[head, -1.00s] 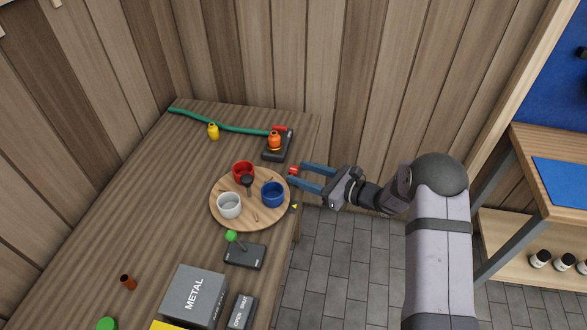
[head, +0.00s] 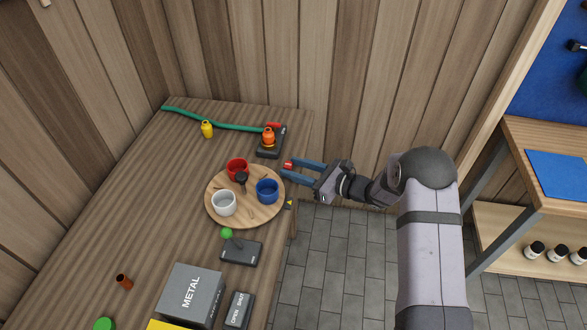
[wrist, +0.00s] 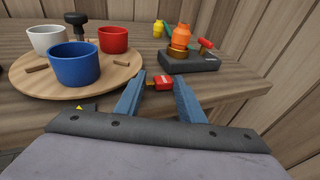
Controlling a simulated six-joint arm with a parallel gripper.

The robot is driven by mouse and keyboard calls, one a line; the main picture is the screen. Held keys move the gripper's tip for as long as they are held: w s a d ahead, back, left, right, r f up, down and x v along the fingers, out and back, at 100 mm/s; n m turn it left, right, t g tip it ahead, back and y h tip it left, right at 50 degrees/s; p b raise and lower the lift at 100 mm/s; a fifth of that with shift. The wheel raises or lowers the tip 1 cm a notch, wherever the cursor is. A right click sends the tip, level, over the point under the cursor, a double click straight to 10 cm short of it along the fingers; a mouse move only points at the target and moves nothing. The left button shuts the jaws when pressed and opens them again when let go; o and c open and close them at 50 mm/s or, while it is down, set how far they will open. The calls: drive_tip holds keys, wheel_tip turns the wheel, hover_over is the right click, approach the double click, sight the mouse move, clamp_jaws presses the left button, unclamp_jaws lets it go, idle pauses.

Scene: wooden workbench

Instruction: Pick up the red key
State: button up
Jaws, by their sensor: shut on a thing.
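The red key (wrist: 163,83) is a small red block with a yellowish part on its left side. My gripper (wrist: 159,81) is shut on it, with the two blue fingers on either side near their tips. In the head view the red key (head: 288,164) shows at the finger ends of my gripper (head: 285,168), at the table's right edge. The fingers partly hide the key, and I cannot tell whether it touches the table.
A round wooden tray (head: 247,217) with red, white and blue cups lies left of my gripper. A dark box with an orange valve (head: 268,137) stands just behind. A green-knobbed lever (head: 227,233) and a METAL bin (head: 190,293) are nearer. Floor is open at right.

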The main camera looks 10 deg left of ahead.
wheel_tip(320, 180, up, 10)
drive_tip(key=shift+f+b, duration=0.2)
drive_tip(key=shift+b, duration=0.2)
